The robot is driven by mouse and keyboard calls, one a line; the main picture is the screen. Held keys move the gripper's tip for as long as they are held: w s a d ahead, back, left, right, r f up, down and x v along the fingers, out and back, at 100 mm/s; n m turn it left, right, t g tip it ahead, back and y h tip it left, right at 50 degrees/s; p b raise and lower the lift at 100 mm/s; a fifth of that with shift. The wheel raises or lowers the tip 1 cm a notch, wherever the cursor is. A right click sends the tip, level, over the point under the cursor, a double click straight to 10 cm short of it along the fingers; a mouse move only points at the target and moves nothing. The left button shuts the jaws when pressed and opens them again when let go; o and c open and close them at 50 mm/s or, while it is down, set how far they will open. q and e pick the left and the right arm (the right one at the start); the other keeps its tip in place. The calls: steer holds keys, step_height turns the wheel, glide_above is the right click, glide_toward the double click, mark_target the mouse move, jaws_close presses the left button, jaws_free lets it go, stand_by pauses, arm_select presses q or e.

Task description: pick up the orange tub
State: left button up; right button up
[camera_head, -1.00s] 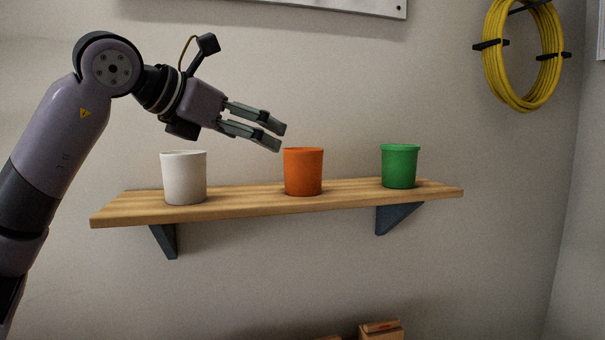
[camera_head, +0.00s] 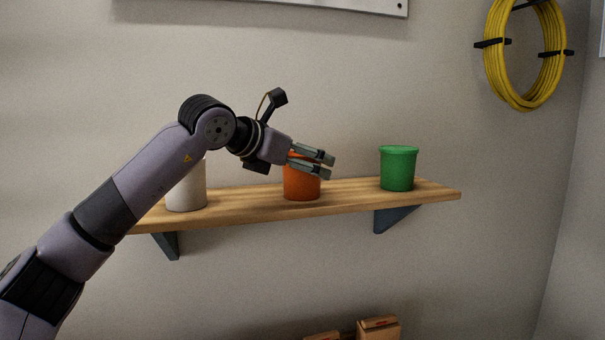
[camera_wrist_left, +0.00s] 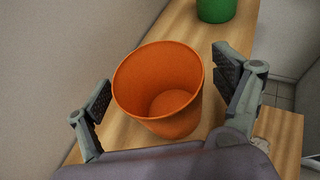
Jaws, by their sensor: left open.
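The orange tub (camera_head: 302,189) stands upright on the wooden shelf (camera_head: 345,194), between the white tub and the green tub. My left gripper (camera_head: 330,164) is in front of the tub's upper part in the head view and hides its rim. In the left wrist view the orange tub (camera_wrist_left: 165,93) is open-topped and empty. There the open fingers of my left gripper (camera_wrist_left: 165,90) are spread, one on each side of the tub. I cannot tell whether either finger touches it. My right gripper is not in view.
The white tub (camera_head: 187,193) stands at the shelf's left, partly behind my left arm. The green tub (camera_head: 398,170) stands to the right and also shows in the left wrist view (camera_wrist_left: 215,9). A yellow coil (camera_head: 497,60) hangs on the wall. Wooden boxes (camera_head: 378,328) lie below.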

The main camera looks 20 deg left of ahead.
arm_select(q)
steer(key=shift+s, duration=0.1)
steer(key=shift+c, duration=0.5)
steer(key=c, duration=1)
steer(key=shift+r, duration=0.15)
